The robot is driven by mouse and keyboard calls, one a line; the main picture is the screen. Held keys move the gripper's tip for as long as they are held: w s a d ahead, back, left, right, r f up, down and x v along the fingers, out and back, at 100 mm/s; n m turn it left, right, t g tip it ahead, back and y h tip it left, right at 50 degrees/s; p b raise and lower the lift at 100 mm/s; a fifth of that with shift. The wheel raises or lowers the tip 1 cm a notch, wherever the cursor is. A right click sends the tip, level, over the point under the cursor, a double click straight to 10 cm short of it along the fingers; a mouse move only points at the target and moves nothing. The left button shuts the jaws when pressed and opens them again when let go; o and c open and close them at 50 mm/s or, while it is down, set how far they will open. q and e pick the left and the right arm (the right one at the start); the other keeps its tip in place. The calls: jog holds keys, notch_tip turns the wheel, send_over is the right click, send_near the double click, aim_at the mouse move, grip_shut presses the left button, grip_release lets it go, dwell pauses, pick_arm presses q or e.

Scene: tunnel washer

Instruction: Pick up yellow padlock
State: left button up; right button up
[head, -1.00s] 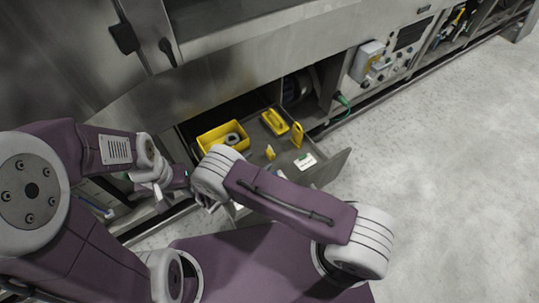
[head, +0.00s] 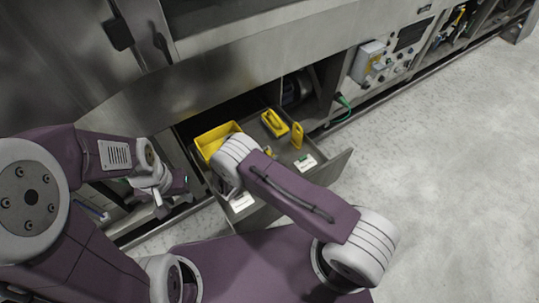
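An open grey drawer (head: 335,172) under the machine holds several yellow items. An upright yellow piece (head: 297,135) and a yellow case with a handle (head: 274,122) lie in its right part. I cannot tell for certain which item is the yellow padlock; a small yellow piece in the middle of the drawer is now mostly covered by my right arm. My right gripper (head: 231,190) is over the drawer's front left part, largely hidden behind its own wrist. My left gripper (head: 168,192) is left of the drawer, apart from the yellow items; its fingers are too small to judge.
A yellow bin (head: 213,138) stands at the drawer's left back, partly covered by my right wrist. White labels (head: 306,162) show at the drawer front. The machine's control panel (head: 408,38) is at the back right. Open grey floor (head: 440,170) lies to the right.

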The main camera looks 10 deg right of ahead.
jog(key=c, duration=0.4)
notch_tip(320, 180, up, 10)
jog(key=p, duration=0.3)
dwell(0.4)
